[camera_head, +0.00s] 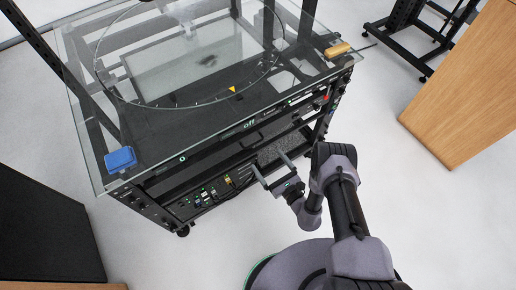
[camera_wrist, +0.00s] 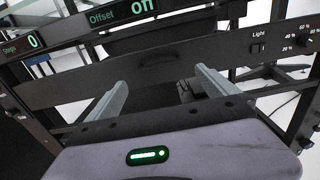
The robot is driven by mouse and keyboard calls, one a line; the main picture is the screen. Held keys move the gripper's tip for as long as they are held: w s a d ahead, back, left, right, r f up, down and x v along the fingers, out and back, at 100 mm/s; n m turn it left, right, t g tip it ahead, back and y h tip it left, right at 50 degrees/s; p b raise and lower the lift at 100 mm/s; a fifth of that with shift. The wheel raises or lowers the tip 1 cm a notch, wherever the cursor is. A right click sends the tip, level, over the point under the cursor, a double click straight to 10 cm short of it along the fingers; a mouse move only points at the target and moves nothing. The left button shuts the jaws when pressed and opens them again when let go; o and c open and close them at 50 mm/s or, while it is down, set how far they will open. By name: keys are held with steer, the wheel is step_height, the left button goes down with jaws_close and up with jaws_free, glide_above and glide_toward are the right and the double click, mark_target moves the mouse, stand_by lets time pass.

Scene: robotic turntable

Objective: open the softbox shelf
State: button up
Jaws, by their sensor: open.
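The softbox shelf appears to be the dark front panel (camera_wrist: 75,80) under the readouts in the wrist view. It has a shallow handle (camera_wrist: 158,57) near its middle. The panel looks in line with the rack front, but I cannot tell for sure whether it is fully closed. My gripper (camera_wrist: 160,77) is open and empty, its two grey fingers pointing at the panel on either side of the handle. In the head view my gripper (camera_head: 268,162) is in front of the rack's right half. Contact with the panel cannot be made out.
The turntable rack has a glass top (camera_head: 150,135) with a blue block (camera_head: 120,159) and a yellow block (camera_head: 337,50). Cables and ports (camera_head: 205,195) sit low on its front. A wooden cabinet (camera_head: 470,85) stands right, a black one (camera_head: 45,235) left. Floor between is clear.

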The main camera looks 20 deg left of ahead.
steer(key=b+x, duration=0.2)
steer(key=x, duration=0.6)
steer(key=shift+w+a+b, duration=0.25)
steer(key=shift+a+b, duration=0.05)
steer(key=shift+a, duration=0.05)
